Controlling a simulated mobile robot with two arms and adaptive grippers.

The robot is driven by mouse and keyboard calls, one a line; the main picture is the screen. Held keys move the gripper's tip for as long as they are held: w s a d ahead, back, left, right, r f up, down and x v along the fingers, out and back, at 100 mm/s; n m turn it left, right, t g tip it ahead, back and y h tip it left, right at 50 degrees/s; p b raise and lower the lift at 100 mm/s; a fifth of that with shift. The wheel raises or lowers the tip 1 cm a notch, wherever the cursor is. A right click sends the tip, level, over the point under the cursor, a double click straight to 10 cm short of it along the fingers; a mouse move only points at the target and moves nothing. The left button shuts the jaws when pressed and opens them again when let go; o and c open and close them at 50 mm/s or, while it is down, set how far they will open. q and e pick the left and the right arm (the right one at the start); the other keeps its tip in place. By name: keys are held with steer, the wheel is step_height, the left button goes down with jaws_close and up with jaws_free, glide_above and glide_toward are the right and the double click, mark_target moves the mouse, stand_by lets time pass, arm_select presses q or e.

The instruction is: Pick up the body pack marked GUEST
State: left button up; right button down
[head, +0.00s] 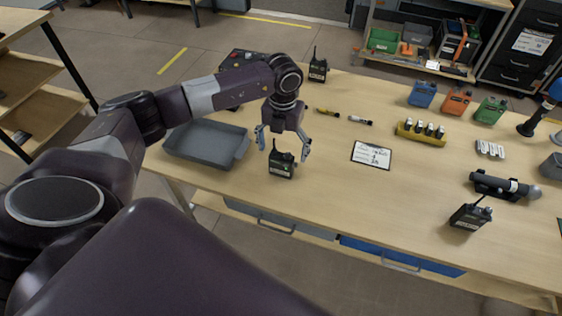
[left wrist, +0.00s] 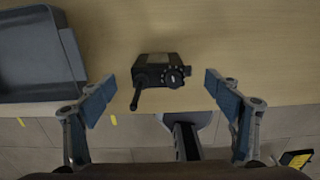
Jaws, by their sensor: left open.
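A black body pack (head: 281,165) with a stubby antenna stands upright near the front edge of the table. Its label is too small to read in the head view. It also shows from above in the left wrist view (left wrist: 161,69), with its antenna and knob. My left gripper (head: 283,145) is open above this pack, its fingers on either side and apart from it; in the left wrist view the fingertips (left wrist: 160,85) flank it. Two similar packs stand at the back (head: 318,68) and at the front right (head: 470,213). My right gripper is not in view.
A grey tray (head: 175,152) lies left of the pack. A white printed card (head: 371,155) lies to its right. Farther right are a yellow battery holder (head: 421,138), a microphone (head: 505,187) and coloured packs (head: 457,101). The wood around the pack is clear.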

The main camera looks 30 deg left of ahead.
mark_target(284, 155)
arm_select(q)
steer(key=f, duration=0.1)
steer(key=f+p, duration=0.1)
steer(key=f, duration=0.1)
steer(key=shift+w+d+f, duration=0.15)
steer(key=shift+w+f, duration=0.15)
steer(key=shift+w, duration=0.1)
steer(key=shift+f, duration=0.15)
steer(key=shift+s, duration=0.15)
steer(key=c, duration=1.4)
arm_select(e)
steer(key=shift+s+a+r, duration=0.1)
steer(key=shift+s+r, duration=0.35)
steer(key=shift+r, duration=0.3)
arm_select(q)
steer(key=shift+r, duration=0.2)
